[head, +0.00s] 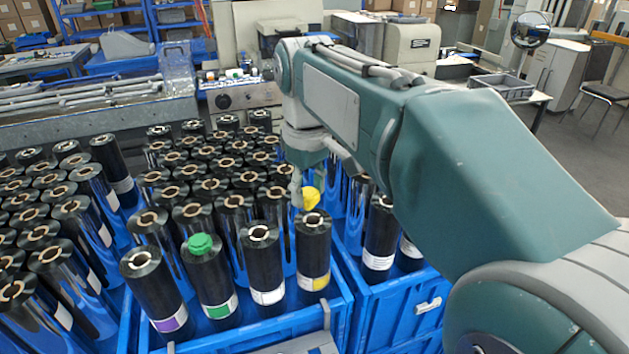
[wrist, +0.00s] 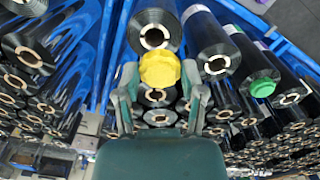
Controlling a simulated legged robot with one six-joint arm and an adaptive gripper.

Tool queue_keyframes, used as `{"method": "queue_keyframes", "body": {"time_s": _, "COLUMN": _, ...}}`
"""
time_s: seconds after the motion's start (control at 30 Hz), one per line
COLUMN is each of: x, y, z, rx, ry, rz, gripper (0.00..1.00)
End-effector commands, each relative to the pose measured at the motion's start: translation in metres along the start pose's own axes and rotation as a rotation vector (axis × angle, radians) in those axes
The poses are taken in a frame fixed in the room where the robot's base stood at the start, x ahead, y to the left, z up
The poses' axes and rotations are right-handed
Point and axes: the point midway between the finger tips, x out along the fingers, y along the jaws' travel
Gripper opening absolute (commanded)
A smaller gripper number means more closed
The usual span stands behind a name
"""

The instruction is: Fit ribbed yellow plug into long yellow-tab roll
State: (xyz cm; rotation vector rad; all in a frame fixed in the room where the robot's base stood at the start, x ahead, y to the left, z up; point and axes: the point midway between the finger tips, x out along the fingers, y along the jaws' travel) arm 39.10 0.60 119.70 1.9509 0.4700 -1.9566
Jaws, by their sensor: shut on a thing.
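The ribbed yellow plug (head: 310,197) is held in my gripper (head: 299,188), close above and slightly behind the top of the long yellow-tab roll (head: 314,252). That roll stands upright at the front right of its blue crate, with an open pale core in its top. In the wrist view the plug (wrist: 160,70) sits between the two fingertips (wrist: 160,76). The yellow-tab roll (wrist: 154,35) shows just beyond it, its core uncovered. The plug is apart from the core. Its far side and the exact finger contact are partly hidden.
A green plug (head: 201,244) sits in the green-tab roll. A white-tab roll (head: 261,262) stands directly left of the yellow-tab roll, and a purple-tab roll (head: 156,290) stands at far left. Many rolls crowd behind. The blue crate (head: 335,312) has a raised front rim.

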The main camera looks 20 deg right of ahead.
Motion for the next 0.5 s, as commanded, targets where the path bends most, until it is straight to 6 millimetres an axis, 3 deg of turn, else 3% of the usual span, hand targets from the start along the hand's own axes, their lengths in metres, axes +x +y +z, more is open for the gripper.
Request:
{"method": "queue_keyframes", "body": {"time_s": 0.3, "x": 0.030, "y": 0.008, "z": 0.005, "rx": 0.002, "ry": 0.003, "rz": -0.007, "gripper": 0.34}}
{"method": "queue_keyframes", "body": {"time_s": 0.5, "x": 0.037, "y": 0.005, "z": 0.003, "rx": 0.002, "ry": 0.002, "rz": -0.003, "gripper": 0.34}}
